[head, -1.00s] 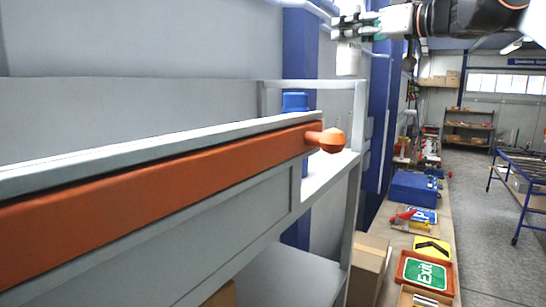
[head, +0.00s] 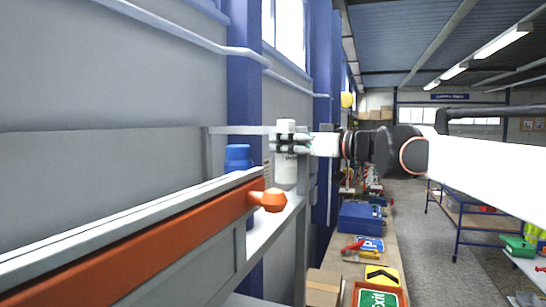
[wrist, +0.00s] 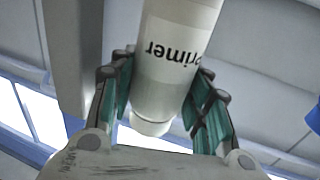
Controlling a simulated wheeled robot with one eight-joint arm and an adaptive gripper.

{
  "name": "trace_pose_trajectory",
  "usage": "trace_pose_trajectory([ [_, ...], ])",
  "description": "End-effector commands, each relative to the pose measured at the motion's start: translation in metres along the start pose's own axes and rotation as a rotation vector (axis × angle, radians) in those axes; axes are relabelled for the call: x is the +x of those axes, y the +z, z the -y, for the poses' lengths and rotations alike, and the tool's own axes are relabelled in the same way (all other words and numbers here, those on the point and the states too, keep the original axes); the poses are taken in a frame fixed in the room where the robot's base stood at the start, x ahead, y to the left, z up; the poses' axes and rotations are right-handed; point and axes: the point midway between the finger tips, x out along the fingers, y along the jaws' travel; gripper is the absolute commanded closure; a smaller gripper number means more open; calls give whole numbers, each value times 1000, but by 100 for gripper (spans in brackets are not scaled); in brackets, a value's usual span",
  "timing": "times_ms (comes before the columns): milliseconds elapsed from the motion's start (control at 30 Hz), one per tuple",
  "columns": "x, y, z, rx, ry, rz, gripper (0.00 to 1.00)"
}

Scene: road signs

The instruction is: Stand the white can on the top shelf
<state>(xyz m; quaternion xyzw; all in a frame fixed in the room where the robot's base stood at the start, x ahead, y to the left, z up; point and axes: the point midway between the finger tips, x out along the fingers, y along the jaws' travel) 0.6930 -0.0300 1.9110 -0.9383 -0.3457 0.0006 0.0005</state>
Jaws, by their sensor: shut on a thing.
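The white can (head: 286,172) is upright in my gripper (head: 290,144). The gripper reaches in from the right and is shut around the can's upper part. In the wrist view the can (wrist: 172,60), with "Primer" lettering upside down, sits between the green finger pads. The top shelf (head: 271,223) is a pale board at the left with a rail frame at its back. The can's lower end appears over the far right part of this shelf. I cannot tell whether its base touches the board.
A blue bottle (head: 238,158) stands on the shelf left of the can, partly behind the orange rail. The orange rail (head: 190,225) with a round knob crosses the near front. A low bench with a blue box (head: 361,216) and signs runs along the right.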

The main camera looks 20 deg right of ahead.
Motion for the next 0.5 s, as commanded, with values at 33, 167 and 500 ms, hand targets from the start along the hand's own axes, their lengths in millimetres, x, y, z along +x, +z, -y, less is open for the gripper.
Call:
trace_pose_trajectory([
  [33, 0, 3, 0, 0, 0, -1, 94],
  [167, 0, 11, 0, 0, 0, -1, 94],
  [500, 0, 45, 1, 0, 0, -1, 94],
])
